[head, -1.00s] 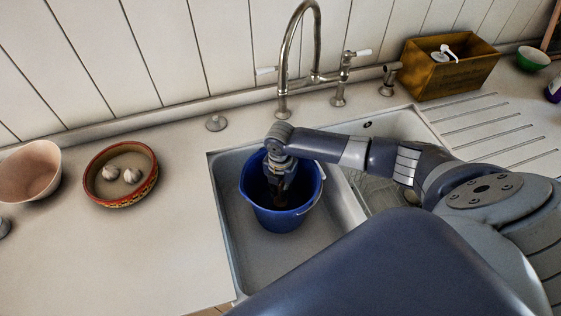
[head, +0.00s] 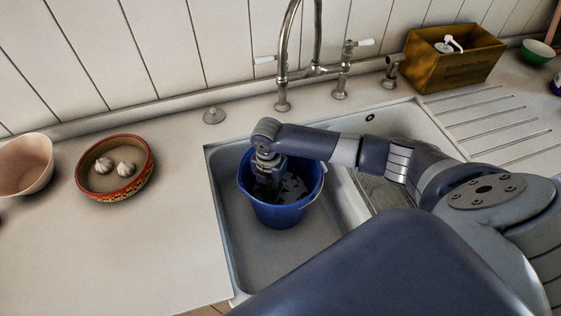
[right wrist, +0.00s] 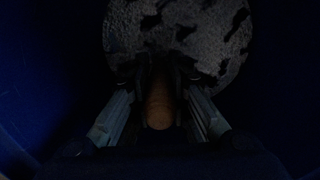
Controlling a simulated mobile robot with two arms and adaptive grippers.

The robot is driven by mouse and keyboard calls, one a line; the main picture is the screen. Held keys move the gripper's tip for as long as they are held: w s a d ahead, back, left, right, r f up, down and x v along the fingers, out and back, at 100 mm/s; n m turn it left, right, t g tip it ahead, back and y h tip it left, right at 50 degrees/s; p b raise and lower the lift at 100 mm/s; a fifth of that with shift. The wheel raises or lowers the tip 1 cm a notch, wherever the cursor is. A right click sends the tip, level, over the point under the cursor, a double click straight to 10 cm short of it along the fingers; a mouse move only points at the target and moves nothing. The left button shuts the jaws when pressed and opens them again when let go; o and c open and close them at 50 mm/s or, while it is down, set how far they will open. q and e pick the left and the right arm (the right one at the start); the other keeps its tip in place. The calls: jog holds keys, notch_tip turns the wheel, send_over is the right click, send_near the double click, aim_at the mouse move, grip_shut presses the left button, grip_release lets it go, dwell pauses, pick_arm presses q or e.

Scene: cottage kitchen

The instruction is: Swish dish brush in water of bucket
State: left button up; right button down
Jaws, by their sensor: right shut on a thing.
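The blue bucket (head: 283,214) stands upright in the left part of the sink. My right gripper (head: 268,186) reaches down inside it, near its left inner wall. In the right wrist view, my right gripper (right wrist: 160,95) is shut on the brown, rounded handle of the dish brush (right wrist: 160,108). The brush's head is hidden. The water (right wrist: 200,35) shows beyond the fingers as a grey round surface with dark patches. My left gripper is not in view.
The sink (head: 236,247) has a tall tap (head: 282,60) behind it. A red-rimmed bowl (head: 118,190) with garlic and a pinkish bowl (head: 22,165) stand on the left counter. A wooden box (head: 452,62) and a green bowl (head: 536,52) are at the back right.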

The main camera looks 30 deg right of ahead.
jog(key=s+d+b, duration=0.1)
jog(key=s+d, duration=0.1)
jog(key=d, duration=0.5)
jog(key=a+b, duration=0.1)
jog(key=a, duration=0.1)
jog(key=w+a+b, duration=0.1)
jog(key=a, duration=0.2)
jog(key=w+a, duration=0.1)
jog(key=a, duration=0.1)
jog(key=shift+a+f+b, duration=0.1)
jog(key=shift+a+b, duration=0.05)
jog(key=shift+b, duration=0.25)
jog(key=shift+r, duration=0.2)
jog(key=s+d+p, duration=0.2)
jog(key=d+p, duration=0.1)
jog(key=d, duration=0.4)
jog(key=a, duration=0.2)
jog(key=w+a, duration=0.1)
jog(key=a, duration=0.1)
jog(key=w+a+p, duration=0.1)
jog(key=a, duration=0.2)
jog(key=shift+d, duration=0.15)
notch_tip(320, 180, up, 27)
jog(key=d+p, duration=0.3)
jog(key=p, duration=0.7)
jog(key=shift+s, duration=0.35)
jog(key=shift+a+f, duration=0.1)
jog(key=shift+f, duration=0.05)
